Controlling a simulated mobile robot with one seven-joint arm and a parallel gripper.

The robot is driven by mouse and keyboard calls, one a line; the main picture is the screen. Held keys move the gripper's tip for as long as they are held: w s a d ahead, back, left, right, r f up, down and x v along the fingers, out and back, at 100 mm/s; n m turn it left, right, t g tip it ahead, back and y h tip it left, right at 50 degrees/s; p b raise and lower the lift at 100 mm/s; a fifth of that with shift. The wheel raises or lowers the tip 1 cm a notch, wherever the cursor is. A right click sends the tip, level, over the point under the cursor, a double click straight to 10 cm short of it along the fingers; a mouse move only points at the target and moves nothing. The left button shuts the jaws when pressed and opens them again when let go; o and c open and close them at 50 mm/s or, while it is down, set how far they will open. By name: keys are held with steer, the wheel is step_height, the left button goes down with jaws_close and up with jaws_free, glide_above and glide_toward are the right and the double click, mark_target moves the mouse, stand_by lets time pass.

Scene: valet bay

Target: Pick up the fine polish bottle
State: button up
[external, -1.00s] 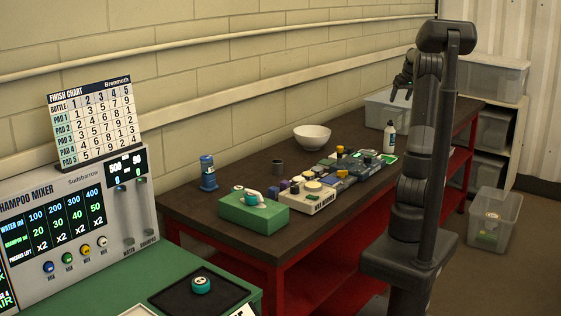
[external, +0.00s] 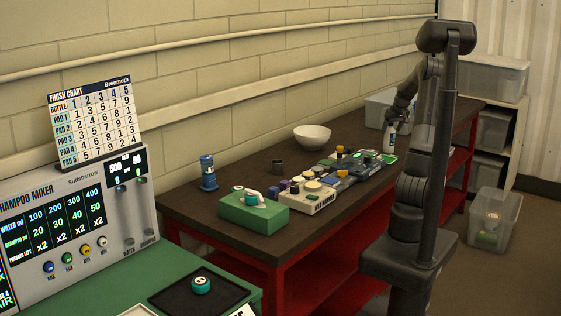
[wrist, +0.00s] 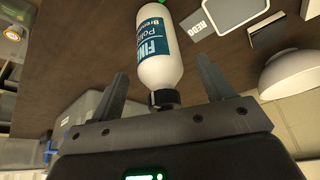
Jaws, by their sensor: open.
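The fine polish bottle (external: 390,140) is white with a dark cap and stands upright at the far end of the dark bench. In the wrist view the bottle (wrist: 158,48) shows its teal and white "FINE" label, with the black cap closest to my palm. My gripper (external: 396,119) is right above it, pointing down. In the wrist view its two fingers (wrist: 161,66) are spread on either side of the bottle's cap end, with a gap on both sides. Whether a finger touches the bottle cannot be told.
A white bowl (external: 312,137) stands on the bench (external: 235,180) towards the wall. Several pads and small blocks lie in a row along the bench in front of the bottle. A clear bin (external: 383,108) stands behind it. A green box (external: 253,214) is at the near end.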

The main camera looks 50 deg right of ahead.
steer(key=shift+w+d+f, duration=0.15)
steer(key=shift+w+f, duration=0.1)
steer(key=shift+f, duration=0.35)
steer(key=shift+c, duration=0.4)
jaws_close()
